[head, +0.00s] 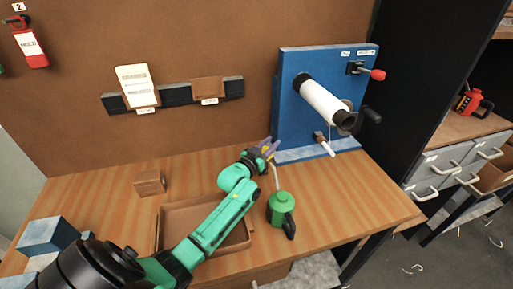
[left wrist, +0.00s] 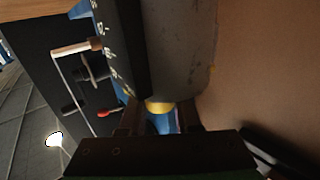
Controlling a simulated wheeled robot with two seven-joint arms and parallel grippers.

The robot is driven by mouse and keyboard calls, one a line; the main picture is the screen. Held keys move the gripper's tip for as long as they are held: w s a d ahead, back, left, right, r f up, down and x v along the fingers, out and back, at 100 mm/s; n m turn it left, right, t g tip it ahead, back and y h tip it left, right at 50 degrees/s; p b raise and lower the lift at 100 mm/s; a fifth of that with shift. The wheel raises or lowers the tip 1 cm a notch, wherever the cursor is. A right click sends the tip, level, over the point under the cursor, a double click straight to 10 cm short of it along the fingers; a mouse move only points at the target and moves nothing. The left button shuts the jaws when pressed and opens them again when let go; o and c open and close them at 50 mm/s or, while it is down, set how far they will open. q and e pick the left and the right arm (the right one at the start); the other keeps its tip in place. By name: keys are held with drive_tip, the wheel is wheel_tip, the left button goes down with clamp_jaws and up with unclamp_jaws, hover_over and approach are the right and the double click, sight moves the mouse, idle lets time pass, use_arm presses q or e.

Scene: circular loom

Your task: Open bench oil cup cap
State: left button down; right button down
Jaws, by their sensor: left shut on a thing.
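My left gripper (head: 268,146) is at the back of the bench, just left of the blue panel's foot. It also shows in the left wrist view (left wrist: 158,118), where its two dark fingers are shut on a small yellow piece, which looks like the oil cup cap (left wrist: 158,107). A bit of yellow shows at the fingers in the head view too. The cup under the cap is hidden or too small to make out. A green oil can (head: 281,208) with a dark handle stands in front of the gripper, its thin spout pointing up close to my wrist. My right gripper is not in view.
The blue panel (head: 291,128) carries a white roll (head: 322,101), a red-knobbed lever (head: 377,75) and a dark crank. A brown tray (head: 174,215) lies under my left arm. A wooden block (head: 149,183) stands at the left. The bench's right front is clear.

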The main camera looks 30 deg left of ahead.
use_arm(q)
drive_tip(key=shift+w+a+r+n+y+p, duration=0.1)
drive_tip(key=shift+n+y+p, duration=0.1)
drive_tip(key=shift+n+y, duration=0.25)
drive_tip(key=shift+w+n+y+p, duration=0.15)
drive_tip(key=shift+n+y, duration=0.1)
drive_tip(key=shift+y, duration=0.4)
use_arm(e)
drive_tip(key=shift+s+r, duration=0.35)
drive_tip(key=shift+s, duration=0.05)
use_arm(q)
drive_tip(key=c, duration=0.6)
unclamp_jaws()
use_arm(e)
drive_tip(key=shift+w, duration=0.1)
use_arm(q)
wheel_tip(320, 180, up, 20)
drive_tip(key=b, duration=0.2)
drive_tip(key=shift+b, duration=0.3)
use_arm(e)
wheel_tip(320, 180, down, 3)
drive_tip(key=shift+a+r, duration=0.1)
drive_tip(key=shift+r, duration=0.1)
